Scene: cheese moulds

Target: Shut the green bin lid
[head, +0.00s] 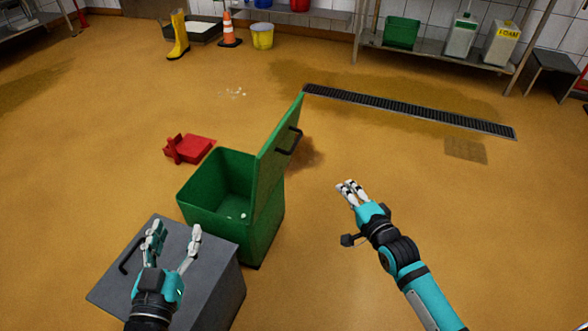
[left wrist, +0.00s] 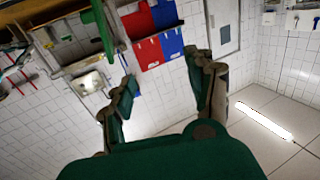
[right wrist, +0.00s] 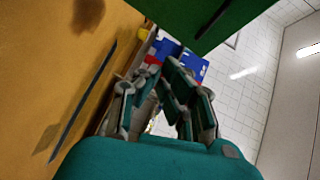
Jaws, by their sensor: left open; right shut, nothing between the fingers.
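The green bin (head: 262,236) stands on the floor in the middle of the head view, with a small white bit inside. Its green lid (head: 272,165) stands open and upright on the right side, with a black handle (head: 289,141) on its outer face. My right gripper (head: 348,187) is shut and empty, to the right of the lid and apart from it. A green panel (right wrist: 205,15), which looks like the lid, fills the top of the right wrist view. My left gripper (head: 175,231) is open and empty, above the grey box at the lower left.
The grey box (head: 215,285) with a black handle stands close at the bin's left front. A red object (head: 190,149) lies on the floor behind the bin.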

